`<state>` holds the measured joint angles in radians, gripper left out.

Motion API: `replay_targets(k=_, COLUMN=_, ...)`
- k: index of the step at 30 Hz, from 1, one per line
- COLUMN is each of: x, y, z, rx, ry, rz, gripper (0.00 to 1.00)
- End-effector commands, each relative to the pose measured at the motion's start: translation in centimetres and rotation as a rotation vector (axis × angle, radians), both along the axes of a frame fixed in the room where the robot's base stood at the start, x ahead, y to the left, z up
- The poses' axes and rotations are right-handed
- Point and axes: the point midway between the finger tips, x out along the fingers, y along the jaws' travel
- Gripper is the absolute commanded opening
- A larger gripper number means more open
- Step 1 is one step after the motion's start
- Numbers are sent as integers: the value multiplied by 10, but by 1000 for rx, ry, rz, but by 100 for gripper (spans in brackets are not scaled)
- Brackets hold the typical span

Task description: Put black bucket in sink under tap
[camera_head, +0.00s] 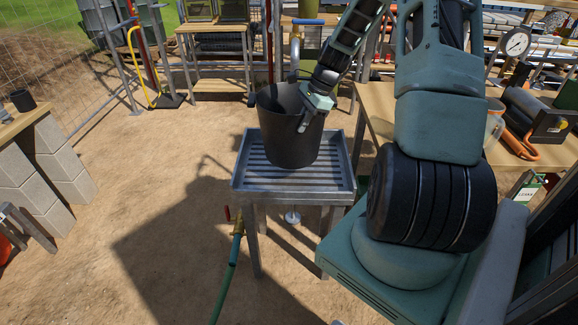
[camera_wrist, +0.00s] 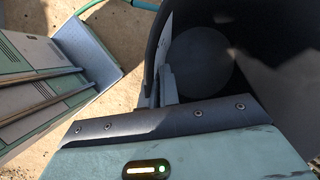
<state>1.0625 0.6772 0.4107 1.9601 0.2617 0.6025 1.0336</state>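The black bucket (camera_head: 289,135) is upright over the slatted metal sink (camera_head: 342,180); I cannot tell whether its base touches the slats. My gripper (camera_head: 304,116) is at the bucket's right rim and appears shut on its wall. In the wrist view my gripper's fingers (camera_wrist: 161,88) straddle the bucket wall, and the dark bucket inside (camera_wrist: 205,60) fills the right side. A curved grey tap (camera_head: 294,58) with a blue handle stands behind the bucket; its outlet is hidden or hard to make out.
A green hose (camera_head: 228,275) with a brass valve and red lever (camera_head: 236,222) is at the sink's front left. A wooden workbench (camera_head: 378,110) stands close on the right. Concrete blocks (camera_head: 40,160) are at far left. Sandy ground between is clear.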

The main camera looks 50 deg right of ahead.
Motion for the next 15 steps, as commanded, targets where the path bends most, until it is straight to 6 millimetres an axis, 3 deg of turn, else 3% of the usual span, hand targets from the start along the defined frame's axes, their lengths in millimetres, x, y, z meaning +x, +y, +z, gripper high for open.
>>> replay_targets(k=3, x=-2, y=-6, z=-5, rx=1, ry=0, rz=-40, gripper=0)
replay_targets(k=10, x=-2, y=-6, z=-43, rx=2, ry=2, rz=-42, gripper=0)
replay_targets(k=15, x=-2, y=-6, z=-58, rx=0, ry=-1, rz=-42, gripper=0)
